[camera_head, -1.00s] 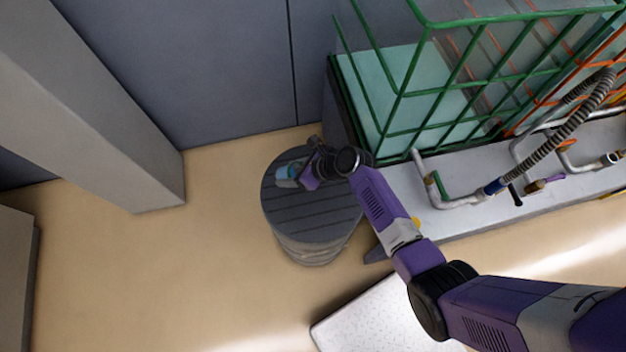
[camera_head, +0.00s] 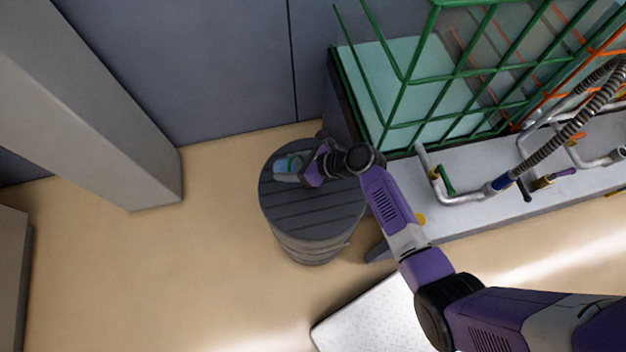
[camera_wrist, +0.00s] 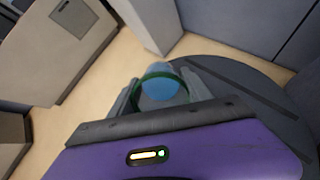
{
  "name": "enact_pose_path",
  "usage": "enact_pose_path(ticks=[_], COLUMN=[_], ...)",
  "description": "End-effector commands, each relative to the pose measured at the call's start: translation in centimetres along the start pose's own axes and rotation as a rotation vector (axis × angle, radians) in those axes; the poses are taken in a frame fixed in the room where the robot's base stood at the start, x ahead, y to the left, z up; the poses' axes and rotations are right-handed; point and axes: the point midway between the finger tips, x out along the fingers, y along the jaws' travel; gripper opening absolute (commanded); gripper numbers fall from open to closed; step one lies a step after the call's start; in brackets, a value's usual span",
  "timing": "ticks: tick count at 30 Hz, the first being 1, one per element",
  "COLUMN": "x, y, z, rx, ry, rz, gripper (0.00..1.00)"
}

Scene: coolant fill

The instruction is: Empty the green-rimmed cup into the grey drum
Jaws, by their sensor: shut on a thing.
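The grey drum (camera_head: 305,220) stands on the floor near the back wall, with a dark slatted-looking top. My gripper (camera_head: 297,165) is over the drum's top and shut on the green-rimmed cup (camera_head: 287,168). In the wrist view the cup (camera_wrist: 161,84) sits between my two fingers (camera_wrist: 163,95), and its green rim and blue inside show. The cup looks tilted, but I cannot tell how far or whether anything is flowing out. The drum top (camera_wrist: 255,110) also shows below and to the right in the wrist view.
A green wire cage (camera_head: 455,75) on a grey bench (camera_head: 460,205) stands right of the drum. Pipes and a ribbed hose (camera_head: 560,135) lie along the bench. A grey pillar (camera_head: 100,120) is at left. Open floor (camera_head: 170,270) lies left of the drum.

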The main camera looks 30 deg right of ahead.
Motion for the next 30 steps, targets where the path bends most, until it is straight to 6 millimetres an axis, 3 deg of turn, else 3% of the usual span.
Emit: enact_pose_path(ticks=[30], x=[0.33], y=[-0.22], z=[-0.59], rx=[0.000], ry=[-0.128], rz=[0.032], gripper=[0.13])
